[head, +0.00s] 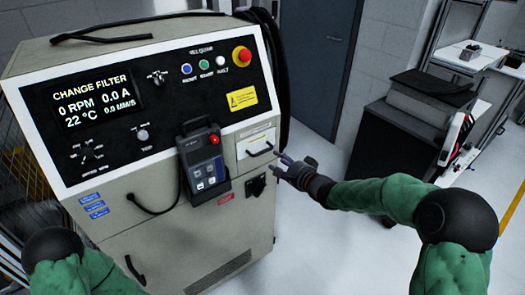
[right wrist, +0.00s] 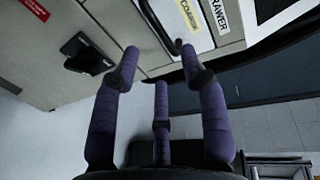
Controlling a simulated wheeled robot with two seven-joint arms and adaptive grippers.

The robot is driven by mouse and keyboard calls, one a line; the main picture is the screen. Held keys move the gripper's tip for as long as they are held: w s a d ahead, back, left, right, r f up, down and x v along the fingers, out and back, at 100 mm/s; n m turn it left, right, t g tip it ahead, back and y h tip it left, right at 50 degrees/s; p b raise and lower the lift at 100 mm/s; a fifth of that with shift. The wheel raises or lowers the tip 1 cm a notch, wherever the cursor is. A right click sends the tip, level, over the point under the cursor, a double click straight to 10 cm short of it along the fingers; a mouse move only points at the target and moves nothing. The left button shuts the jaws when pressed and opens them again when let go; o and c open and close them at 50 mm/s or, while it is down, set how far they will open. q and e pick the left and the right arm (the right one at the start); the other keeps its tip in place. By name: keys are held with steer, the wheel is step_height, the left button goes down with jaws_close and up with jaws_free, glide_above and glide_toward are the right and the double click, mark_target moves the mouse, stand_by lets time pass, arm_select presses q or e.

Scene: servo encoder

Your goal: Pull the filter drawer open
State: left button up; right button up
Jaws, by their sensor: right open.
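The filter drawer (head: 256,138) is a pale panel with a black bar handle (head: 262,151), at the right end of the cabinet front below the yellow warning label. It looks shut, flush with the cabinet. My right gripper (head: 282,166) is open and empty, just right of and slightly below the handle, with its fingers pointing left. In the right wrist view its spread fingers (right wrist: 158,62) reach toward the labelled drawer front (right wrist: 197,28). I cannot tell whether a fingertip touches the handle. My left gripper is out of view; only part of my left arm shows.
The control cabinet (head: 110,225) has a lit screen (head: 97,97) reading "CHANGE FILTER". A handheld pendant (head: 201,160) hangs left of the drawer. A black latch (head: 256,185) sits below the drawer. The floor (head: 315,240) right of the cabinet is clear; a dark cart (head: 395,140) stands behind.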

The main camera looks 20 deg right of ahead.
mark_target(264, 151)
steer(key=b+x, duration=0.3)
steer(key=x, duration=0.6)
steer(key=shift+w+f, duration=0.15)
jaws_close()
